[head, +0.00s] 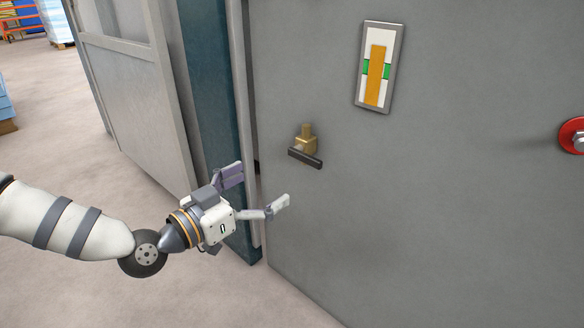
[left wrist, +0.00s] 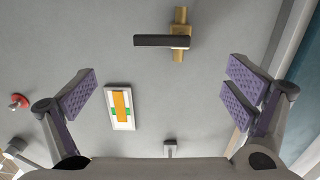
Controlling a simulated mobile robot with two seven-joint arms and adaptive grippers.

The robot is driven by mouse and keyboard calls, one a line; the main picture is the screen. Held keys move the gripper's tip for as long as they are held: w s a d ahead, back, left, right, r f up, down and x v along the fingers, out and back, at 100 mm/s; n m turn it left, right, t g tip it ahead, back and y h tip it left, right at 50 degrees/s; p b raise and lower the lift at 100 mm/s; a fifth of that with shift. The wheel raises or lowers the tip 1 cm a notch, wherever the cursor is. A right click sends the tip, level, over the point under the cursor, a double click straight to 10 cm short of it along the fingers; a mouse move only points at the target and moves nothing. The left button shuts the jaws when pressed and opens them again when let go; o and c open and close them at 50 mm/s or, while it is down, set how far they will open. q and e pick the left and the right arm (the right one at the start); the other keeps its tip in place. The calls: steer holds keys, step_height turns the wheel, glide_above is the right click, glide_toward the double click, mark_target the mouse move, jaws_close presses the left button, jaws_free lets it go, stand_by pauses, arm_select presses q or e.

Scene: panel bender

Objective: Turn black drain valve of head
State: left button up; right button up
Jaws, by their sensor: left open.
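The drain valve is a brass body (head: 306,140) with a black lever handle (head: 305,157) on the grey panel (head: 440,210). In the head view the handle lies near horizontal, sloping slightly down to the right. My left gripper (head: 258,190) is open and empty, to the left of and below the valve, apart from it. In the left wrist view the black handle (left wrist: 162,41) and brass body (left wrist: 180,34) show at the top, beyond and between the spread fingers (left wrist: 160,95). My right gripper is not in view.
A level gauge (head: 377,68) with an orange column sits above right of the valve; it also shows in the left wrist view (left wrist: 121,91). A red round fitting (head: 574,135) is at the right edge. A blue-grey post (head: 205,80) stands left of the panel. Panel around the valve is clear.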

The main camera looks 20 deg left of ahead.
mark_target(303, 156)
arm_select(q)
steer(key=b+x, duration=0.1)
steer(key=x, duration=0.2)
steer(key=b+x, duration=0.1)
steer(key=x, duration=0.3)
steer(key=b+x, duration=0.1)
steer(key=x, duration=0.3)
steer(key=shift+r, duration=0.35)
steer(key=shift+w+d+r, duration=0.15)
steer(key=shift+w, duration=0.3)
steer(key=c, duration=1.7)
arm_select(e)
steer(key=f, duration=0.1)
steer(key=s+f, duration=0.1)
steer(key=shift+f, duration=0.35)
